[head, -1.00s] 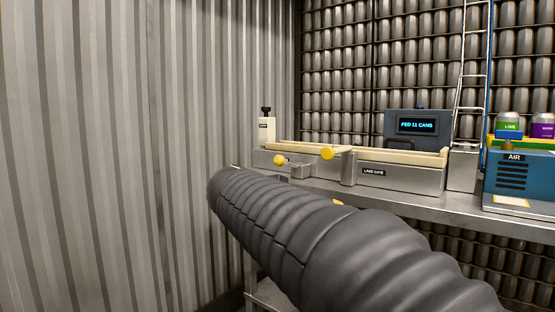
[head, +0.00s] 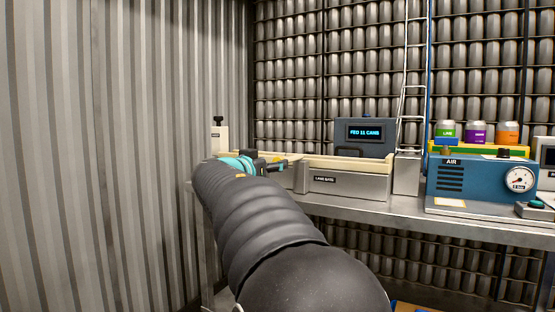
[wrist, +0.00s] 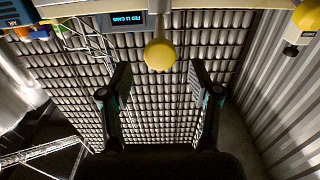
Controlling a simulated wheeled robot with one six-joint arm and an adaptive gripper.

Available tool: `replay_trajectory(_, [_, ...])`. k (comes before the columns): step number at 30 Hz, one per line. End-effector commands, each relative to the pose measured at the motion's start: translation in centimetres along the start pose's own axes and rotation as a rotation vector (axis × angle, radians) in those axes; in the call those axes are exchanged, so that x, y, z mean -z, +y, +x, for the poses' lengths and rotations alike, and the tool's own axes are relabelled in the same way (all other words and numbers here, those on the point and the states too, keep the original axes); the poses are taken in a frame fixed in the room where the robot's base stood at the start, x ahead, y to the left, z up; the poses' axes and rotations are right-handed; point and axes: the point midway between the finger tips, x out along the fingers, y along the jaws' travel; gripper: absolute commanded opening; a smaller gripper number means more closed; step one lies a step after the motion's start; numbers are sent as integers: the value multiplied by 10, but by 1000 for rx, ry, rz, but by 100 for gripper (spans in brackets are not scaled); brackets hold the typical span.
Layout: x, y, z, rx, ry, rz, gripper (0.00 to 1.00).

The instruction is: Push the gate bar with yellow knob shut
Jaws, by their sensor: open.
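The yellow knob (wrist: 160,56) shows in the wrist view, ahead of and between the two fingertips, with a pale bar behind it at the top edge. My gripper (wrist: 160,78) is open and nothing is held between its fingers. In the head view my gripper (head: 262,164) is at the left part of the lane gate unit (head: 345,186), in front of the rails. It hides most of the gate bar and knob there. I cannot tell whether a finger touches the knob. A second yellow knob (wrist: 307,16) shows at the wrist view's upper right corner.
A display box (head: 364,134) reading "FED 11 CANS" stands behind the rails. A blue air unit (head: 470,183) with a gauge is to the right on the metal bench (head: 400,208). A corrugated wall (head: 100,150) closes off the left side.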

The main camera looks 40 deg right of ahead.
Motion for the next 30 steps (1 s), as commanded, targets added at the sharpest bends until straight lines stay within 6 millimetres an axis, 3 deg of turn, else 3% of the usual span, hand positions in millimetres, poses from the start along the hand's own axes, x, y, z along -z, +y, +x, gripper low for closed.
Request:
replay_trajectory(3, [1, 0, 20, -2, -1, -1, 62])
replay_trajectory(9, [1, 0, 40, 0, 0, -1, 62])
replay_trajectory(21, [0, 0, 46, 1, 0, -1, 62])
replay_trajectory(28, [0, 0, 46, 1, 0, -1, 5])
replay_trajectory(30, [0, 0, 46, 1, 0, -1, 0])
